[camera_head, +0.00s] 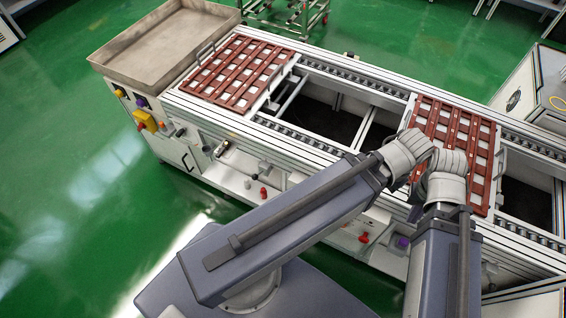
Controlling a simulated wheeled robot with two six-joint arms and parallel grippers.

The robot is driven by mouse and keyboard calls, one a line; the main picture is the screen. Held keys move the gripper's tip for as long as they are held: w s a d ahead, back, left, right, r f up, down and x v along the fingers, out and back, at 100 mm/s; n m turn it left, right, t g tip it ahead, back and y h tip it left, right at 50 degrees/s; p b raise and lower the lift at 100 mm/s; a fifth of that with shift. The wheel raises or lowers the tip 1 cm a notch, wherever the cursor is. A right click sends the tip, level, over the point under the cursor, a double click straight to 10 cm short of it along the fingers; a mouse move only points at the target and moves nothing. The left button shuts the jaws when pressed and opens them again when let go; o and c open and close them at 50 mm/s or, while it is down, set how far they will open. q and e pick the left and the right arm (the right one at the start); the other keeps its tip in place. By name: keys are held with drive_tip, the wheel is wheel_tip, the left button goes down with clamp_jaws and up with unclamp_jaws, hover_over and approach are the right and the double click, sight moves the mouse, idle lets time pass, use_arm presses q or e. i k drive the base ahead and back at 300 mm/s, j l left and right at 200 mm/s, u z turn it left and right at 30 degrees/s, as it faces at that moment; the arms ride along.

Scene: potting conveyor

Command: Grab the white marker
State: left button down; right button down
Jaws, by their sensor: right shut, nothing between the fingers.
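I cannot make out a white marker anywhere in the head camera view. My grey-blue arm links reach across the front of the conveyor, and their ribbed grey joints are over the right red tray (484,136). My right gripper is shut with nothing in it; its fingers are hard to make out among the arm parts. My left gripper does not show. My arm links hide part of the right tray and of the conveyor's front.
A left red grid tray (240,70) with pale squares sits on the conveyor (318,146). A beige bin (155,45) stands at its far left end. Open gaps lie between the rails. Colored knobs and small parts are on the front shelf. Green floor is clear at left.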

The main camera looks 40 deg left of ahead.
sight(246, 185)
drive_tip(key=u, duration=1.8)
